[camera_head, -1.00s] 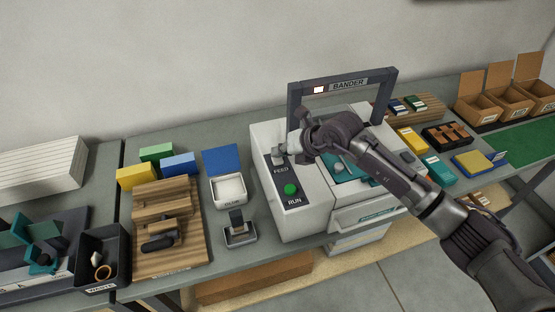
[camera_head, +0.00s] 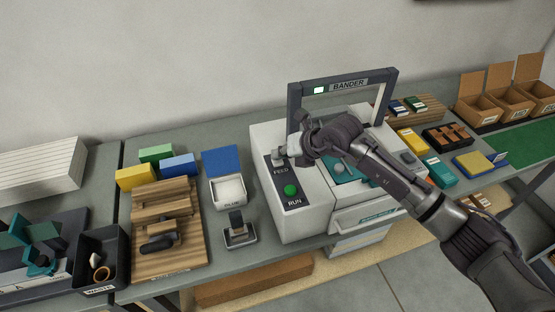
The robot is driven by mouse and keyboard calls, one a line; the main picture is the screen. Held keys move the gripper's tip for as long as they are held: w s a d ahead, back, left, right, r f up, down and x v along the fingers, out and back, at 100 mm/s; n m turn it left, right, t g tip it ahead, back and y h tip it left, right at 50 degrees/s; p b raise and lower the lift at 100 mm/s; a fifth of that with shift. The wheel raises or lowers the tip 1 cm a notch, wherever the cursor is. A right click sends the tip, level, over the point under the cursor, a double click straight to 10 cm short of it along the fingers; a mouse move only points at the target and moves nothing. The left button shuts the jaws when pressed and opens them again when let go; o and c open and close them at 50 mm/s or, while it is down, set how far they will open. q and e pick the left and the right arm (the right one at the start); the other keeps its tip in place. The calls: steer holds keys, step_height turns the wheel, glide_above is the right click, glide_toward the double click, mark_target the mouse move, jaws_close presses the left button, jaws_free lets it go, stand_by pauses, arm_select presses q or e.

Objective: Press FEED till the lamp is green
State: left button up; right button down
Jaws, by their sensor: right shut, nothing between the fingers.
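The bander (camera_head: 290,215) is a pale machine with a dark arch marked BANDER (camera_head: 350,84). The small lamp (camera_head: 319,90) on the arch glows pale, with a green tint at its edge. On the dark control panel (camera_head: 272,178), the FEED label shows above the green RUN button (camera_head: 290,190). My right gripper (camera_head: 281,156) is shut and empty, its tips at the FEED button just above that label. The button is mostly hidden by the tips, and I cannot tell whether they touch it. My left gripper is not in view.
Left of the machine stand a glue tub (camera_head: 229,192), a small stand (camera_head: 239,232), a wooden fixture (camera_head: 168,240) and a black waste bin (camera_head: 103,260). Right of it lie a black tray (camera_head: 447,136) and colored blocks. Open cardboard boxes (camera_head: 510,100) stand at the far right.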

steer(key=shift+f, duration=0.25)
stand_by(0.3)
steer(key=shift+r+p, duration=0.5)
steer(key=shift+r, duration=0.5)
steer(key=shift+r+p, duration=1.6)
steer(key=shift+r, duration=0.9)
